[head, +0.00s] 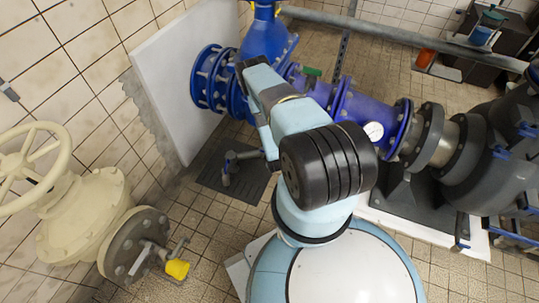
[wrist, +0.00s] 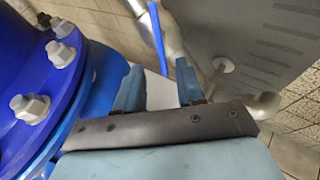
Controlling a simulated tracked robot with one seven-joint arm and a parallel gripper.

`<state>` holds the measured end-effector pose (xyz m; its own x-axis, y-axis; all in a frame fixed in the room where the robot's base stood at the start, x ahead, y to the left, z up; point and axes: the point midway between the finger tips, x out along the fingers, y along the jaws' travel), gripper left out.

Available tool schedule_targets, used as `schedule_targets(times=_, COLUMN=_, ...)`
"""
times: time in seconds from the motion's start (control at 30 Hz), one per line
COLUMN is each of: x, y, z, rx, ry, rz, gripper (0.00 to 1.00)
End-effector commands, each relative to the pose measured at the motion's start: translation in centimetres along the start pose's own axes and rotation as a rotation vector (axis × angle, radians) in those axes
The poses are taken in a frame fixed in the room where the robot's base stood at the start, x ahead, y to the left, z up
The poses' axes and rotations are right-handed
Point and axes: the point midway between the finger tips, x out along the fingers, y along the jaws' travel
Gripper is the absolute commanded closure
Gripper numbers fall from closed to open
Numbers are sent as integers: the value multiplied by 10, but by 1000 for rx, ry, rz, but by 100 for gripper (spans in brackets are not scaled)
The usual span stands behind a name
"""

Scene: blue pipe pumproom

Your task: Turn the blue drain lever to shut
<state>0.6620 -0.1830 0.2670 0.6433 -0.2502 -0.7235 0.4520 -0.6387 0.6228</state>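The blue drain lever (wrist: 157,36) is a thin blue bar in the wrist view. It runs down from the top edge, beside a pale pipe (wrist: 172,32). My gripper (wrist: 158,68) is open, with its two blue-grey fingers apart. The lever's lower end shows in the gap between the fingertips; I cannot tell whether it is in their depth or beyond them. No contact is visible. In the head view my arm covers much of the middle, and I cannot make out the lever or the fingers there.
A blue bolted flange (wrist: 35,105) stands close left of my gripper. In the head view, a grey pipe elbow (head: 228,165) sits over a dark floor plate (head: 240,185). A cream valve (head: 85,215) and a yellow handle (head: 177,269) are at left. Tiled floor is open between.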

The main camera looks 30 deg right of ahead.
Motion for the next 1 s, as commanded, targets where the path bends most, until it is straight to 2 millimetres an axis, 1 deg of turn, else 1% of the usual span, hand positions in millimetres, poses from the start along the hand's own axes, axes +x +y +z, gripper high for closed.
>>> schedule_targets(times=0.03, x=9, y=0, z=0, rx=2, ry=1, rz=2, gripper=62)
schedule_targets(times=0.2, x=38, y=0, z=0, rx=2, ry=1, rz=2, gripper=62)
schedule_targets(times=0.5, x=83, y=0, z=0, rx=2, ry=1, rz=2, gripper=62)
schedule_targets(times=0.6, x=93, y=0, z=0, rx=3, ry=1, rz=2, gripper=62)
schedule_targets(times=0.73, x=102, y=0, z=0, rx=2, ry=1, rz=1, gripper=62)
schedule_targets(times=1.0, x=106, y=0, z=0, rx=1, ry=1, rz=1, gripper=62)
